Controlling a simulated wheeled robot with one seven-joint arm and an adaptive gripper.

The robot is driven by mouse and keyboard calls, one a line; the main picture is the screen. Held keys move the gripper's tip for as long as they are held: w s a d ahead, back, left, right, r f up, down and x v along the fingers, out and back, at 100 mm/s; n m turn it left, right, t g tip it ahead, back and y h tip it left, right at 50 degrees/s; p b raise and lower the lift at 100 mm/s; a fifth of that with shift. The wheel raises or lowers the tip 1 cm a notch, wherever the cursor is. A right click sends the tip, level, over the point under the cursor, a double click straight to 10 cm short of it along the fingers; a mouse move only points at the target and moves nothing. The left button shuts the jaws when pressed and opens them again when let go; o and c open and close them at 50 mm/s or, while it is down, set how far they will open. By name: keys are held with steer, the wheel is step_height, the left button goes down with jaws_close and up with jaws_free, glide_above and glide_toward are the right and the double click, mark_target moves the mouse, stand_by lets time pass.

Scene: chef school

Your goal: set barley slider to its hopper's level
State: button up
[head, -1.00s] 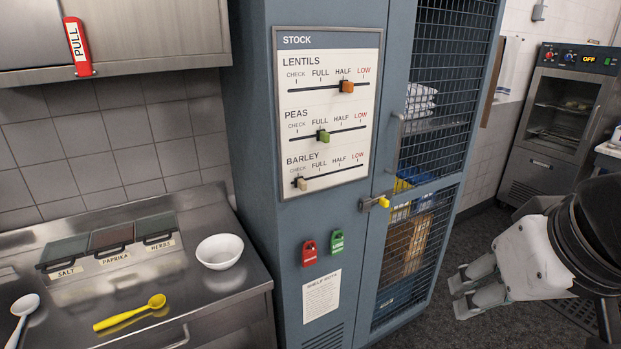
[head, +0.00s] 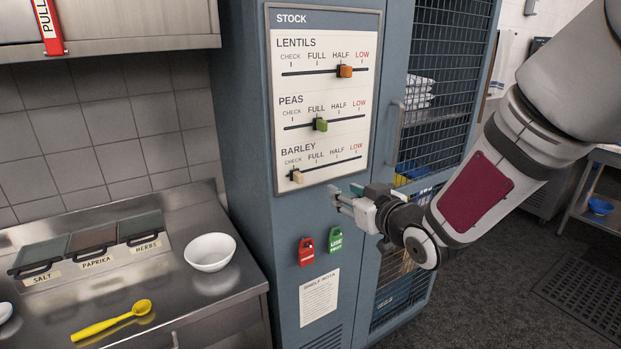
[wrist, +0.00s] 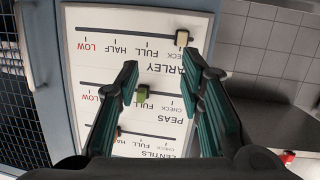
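The barley slider (head: 297,176) is a cream knob on the lowest track of the white STOCK board (head: 325,135). It stands at the left end, under CHECK. In the wrist view the board is upside down and the barley slider (wrist: 182,38) shows at the top. My gripper (head: 341,199) is right of and below the barley track, in front of the blue cabinet.
The orange lentils slider (head: 345,71) is at HALF and the green peas slider (head: 320,125) at FULL. A steel counter with a white bowl (head: 210,252) and yellow spoon (head: 112,319) is at left.

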mark_target(301, 176)
steer(key=w+a+y, duration=0.1)
steer(key=w+a, duration=0.2)
steer(key=w, duration=0.1)
steer(key=w+a+f+y, duration=0.1)
steer(key=w+a, duration=0.3)
steer(key=w+a+f+t+y, duration=0.1)
steer(key=w+a, duration=0.2)
steer(key=w, duration=0.1)
steer(key=shift+w+a+f, duration=0.1)
steer(key=shift+w+a, duration=0.05)
steer(key=shift+a, duration=0.15)
jaws_close()
